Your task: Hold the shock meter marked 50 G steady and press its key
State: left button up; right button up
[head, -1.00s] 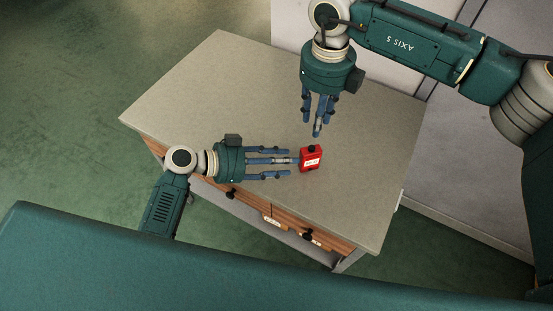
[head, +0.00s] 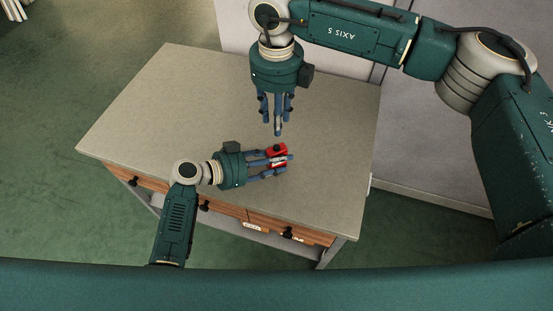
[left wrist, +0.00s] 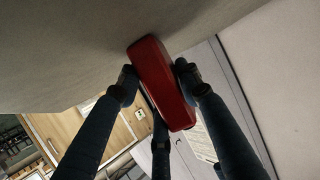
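The red shock meter (head: 282,149) stands on the table, with a dark round key (head: 277,147) on top. Its pale label is mostly covered by my fingers, so the marking cannot be read. My left gripper (head: 287,162) reaches in from the left with its fingers around the meter. In the left wrist view the red body (left wrist: 160,82) lies between the fingertips, close to them on both sides; firm contact cannot be made out. My right gripper (head: 276,122) is above the table behind the meter, pointing towards it, fingers apart and empty, clear of the key.
The beige table top (head: 160,105) is otherwise bare, with free room left of and behind the meter. Wooden drawers with black knobs (head: 288,232) line its front edge. A pale wall or cabinet (head: 425,150) stands behind and right.

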pick_arm(q)
jog(key=c, duration=0.5)
jog(key=shift+o, duration=0.2)
pick_arm(e)
grip_shut()
dwell(0.6)
